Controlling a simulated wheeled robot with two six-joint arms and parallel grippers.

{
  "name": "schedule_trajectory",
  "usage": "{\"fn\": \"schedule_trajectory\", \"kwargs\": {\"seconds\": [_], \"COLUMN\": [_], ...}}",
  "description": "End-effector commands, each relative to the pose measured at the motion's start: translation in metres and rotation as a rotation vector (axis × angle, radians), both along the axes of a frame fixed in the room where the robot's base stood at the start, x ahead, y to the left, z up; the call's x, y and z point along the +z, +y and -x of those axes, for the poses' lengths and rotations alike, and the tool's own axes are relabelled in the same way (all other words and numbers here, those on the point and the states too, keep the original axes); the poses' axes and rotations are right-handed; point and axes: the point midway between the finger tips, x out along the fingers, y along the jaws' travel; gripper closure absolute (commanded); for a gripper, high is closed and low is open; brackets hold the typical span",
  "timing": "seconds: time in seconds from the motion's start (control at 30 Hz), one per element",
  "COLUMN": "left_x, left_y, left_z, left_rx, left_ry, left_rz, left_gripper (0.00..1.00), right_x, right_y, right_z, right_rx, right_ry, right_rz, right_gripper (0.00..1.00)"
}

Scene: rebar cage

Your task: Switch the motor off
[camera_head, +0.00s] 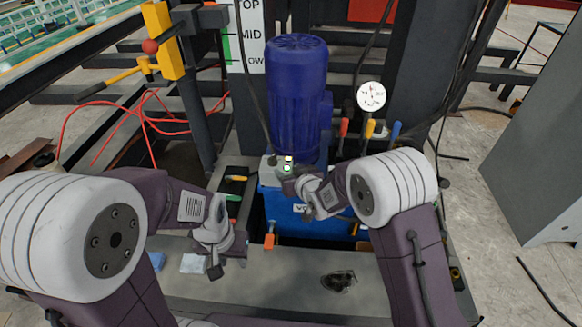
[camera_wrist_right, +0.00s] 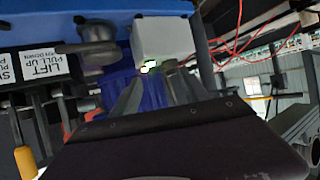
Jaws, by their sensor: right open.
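The large blue motor (camera_head: 297,95) stands upright behind the workbench on a blue tank (camera_head: 345,228). A small pale switch box (camera_head: 270,170) sits at the motor's lower left, with a white and a green button (camera_head: 287,165) on it. In the right wrist view the switch box (camera_wrist_right: 163,38) is ahead, its lit button (camera_wrist_right: 150,67) between the fingertips. My right gripper (camera_head: 287,183) is open and empty, close in front of the buttons; I cannot tell whether it touches. My left gripper (camera_head: 222,262) hangs low over the bench at left; its finger opening is unclear.
A pressure gauge (camera_head: 371,96) and several coloured levers (camera_head: 369,130) stand right of the motor. A yellow post with a red-knobbed lever (camera_head: 150,47) is at the left. Red cables (camera_head: 150,122) run behind. Small items lie on the grey bench (camera_head: 290,290). A grey cabinet (camera_head: 540,150) stands at right.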

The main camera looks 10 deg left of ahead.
Motion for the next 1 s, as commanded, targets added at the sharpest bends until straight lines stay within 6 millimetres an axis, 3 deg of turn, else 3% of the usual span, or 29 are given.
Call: {"fn": "schedule_trajectory", "kwargs": {"seconds": [0.03,0.1,0.27,0.7,1.0], "left_x": [-0.002,-0.001,-0.004,-0.033,-0.034], "left_y": [0.000,0.000,0.000,0.000,0.000], "left_z": [0.000,0.000,0.000,0.000,0.000], "left_rx": [0.000,0.000,0.000,0.000,0.000], "left_ry": [0.000,0.000,0.000,0.000,0.000], "left_rz": [0.000,0.000,0.000,0.000,0.000], "left_gripper": [0.64,0.64,0.64,0.64,0.64], "right_x": [0.003,0.007,0.006,-0.025,-0.026], "right_y": [0.013,0.021,0.024,0.060,0.064], "right_z": [0.002,0.002,-0.002,-0.064,-0.071], "right_rx": [0.036,0.059,0.062,0.057,0.056], "right_ry": [-0.038,-0.071,-0.077,-0.075,-0.074], "right_rz": [-0.004,-0.010,-0.013,-0.014,-0.013], "right_gripper": [0.47,0.47,0.47,0.47,0.47]}}
